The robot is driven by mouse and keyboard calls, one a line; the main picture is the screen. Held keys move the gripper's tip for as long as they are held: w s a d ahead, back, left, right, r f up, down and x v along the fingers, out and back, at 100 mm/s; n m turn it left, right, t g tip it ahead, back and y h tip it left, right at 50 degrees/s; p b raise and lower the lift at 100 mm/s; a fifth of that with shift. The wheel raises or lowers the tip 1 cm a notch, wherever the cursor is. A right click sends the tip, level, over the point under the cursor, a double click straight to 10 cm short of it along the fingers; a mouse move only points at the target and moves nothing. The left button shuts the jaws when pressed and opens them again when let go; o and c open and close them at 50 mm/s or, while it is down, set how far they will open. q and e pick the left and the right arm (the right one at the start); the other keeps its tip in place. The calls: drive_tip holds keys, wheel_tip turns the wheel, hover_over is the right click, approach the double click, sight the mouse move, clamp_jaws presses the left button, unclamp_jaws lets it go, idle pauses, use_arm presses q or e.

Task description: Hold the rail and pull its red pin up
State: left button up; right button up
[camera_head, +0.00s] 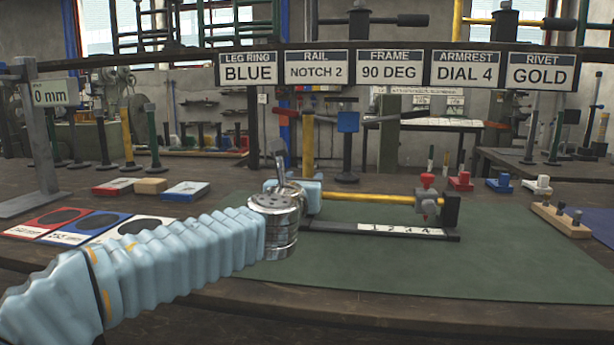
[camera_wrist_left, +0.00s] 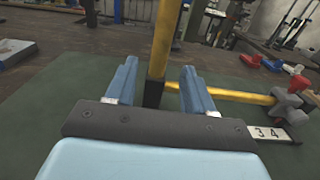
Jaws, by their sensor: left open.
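The rail is a yellow horizontal bar (camera_head: 370,197), running right from a yellow upright post (camera_head: 308,145) to a grey block (camera_head: 428,203) and a black end piece. The red pin (camera_head: 427,180) stands on top of the grey block. In the left wrist view the rail (camera_wrist_left: 240,97) and the red pin (camera_wrist_left: 299,83) lie right of the fingers. My left gripper (camera_head: 308,184) is at the rail's left end; its fingertips are hard to see in the head view. In its wrist view the gripper (camera_wrist_left: 158,68) is open, with the post (camera_wrist_left: 163,45) between its fingers and gaps at both sides.
A black strip with numbered white labels (camera_head: 400,229) lies in front of the rail on a green mat (camera_head: 400,270). Red, blue and white fittings and a wooden peg block (camera_head: 560,220) stand at the right. Coloured pads (camera_head: 92,224) lie left. The front mat is clear.

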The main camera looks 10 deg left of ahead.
sight(307, 175)
use_arm(q)
drive_tip(key=w, duration=0.6)
drive_tip(key=shift+w, duration=0.1)
